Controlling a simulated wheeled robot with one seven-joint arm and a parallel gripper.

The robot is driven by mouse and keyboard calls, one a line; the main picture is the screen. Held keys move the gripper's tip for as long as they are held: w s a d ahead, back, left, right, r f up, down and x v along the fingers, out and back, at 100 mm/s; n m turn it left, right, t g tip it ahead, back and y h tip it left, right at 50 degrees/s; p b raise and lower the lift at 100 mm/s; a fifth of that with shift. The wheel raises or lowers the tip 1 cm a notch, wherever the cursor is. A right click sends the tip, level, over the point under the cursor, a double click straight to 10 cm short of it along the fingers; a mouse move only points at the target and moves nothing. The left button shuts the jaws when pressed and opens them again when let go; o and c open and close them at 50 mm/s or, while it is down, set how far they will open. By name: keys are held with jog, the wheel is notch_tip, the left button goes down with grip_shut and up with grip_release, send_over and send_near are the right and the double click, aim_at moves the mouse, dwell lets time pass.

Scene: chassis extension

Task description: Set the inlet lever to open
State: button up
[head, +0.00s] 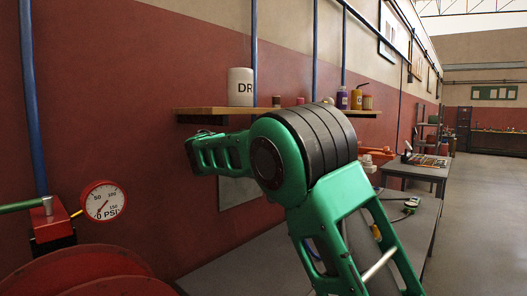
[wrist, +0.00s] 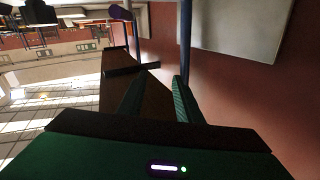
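A lever with a green handle (head: 20,205) sits at the left edge of the head view, on a red block (head: 52,228) against the wall pipe. The handle lies roughly level and runs out of the picture to the left. I cannot tell whether this is the inlet lever. A round gauge (head: 103,201) beside it has its needle near the low end. My gripper (wrist: 159,78) shows in the wrist view with its two green fingers apart and nothing between them. The gripper tips are not clearly visible in the head view, and the lever is not seen in the wrist view.
A red rounded body (head: 75,272) fills the lower left. A wooden shelf (head: 205,110) with a white container (head: 240,87) and bottles is behind my arm. Blue pipes (head: 32,90) run up the wall. A grey table (head: 250,265) stands below; open floor lies right.

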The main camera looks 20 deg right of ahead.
jog(key=shift+s+a+r, duration=0.2)
jog(key=shift+a+r, duration=0.05)
jog(key=shift+a, duration=0.2)
jog(key=shift+s+a+r, duration=0.15)
jog(key=shift+a+r, duration=0.1)
jog(key=shift+a, duration=0.15)
jog(key=shift+a+f, duration=0.1)
jog(key=shift+f, duration=0.15)
grip_shut()
jog(key=s+a+f+n+g+h, duration=0.2)
jog(key=s+a+f+n+g, duration=0.25)
jog(key=n, duration=0.65)
jog(key=w+d+f, duration=0.4)
jog(key=w+d, duration=0.1)
jog(key=d, duration=0.4)
jog(key=shift+d+t, duration=0.15)
jog(key=shift+t, duration=0.3)
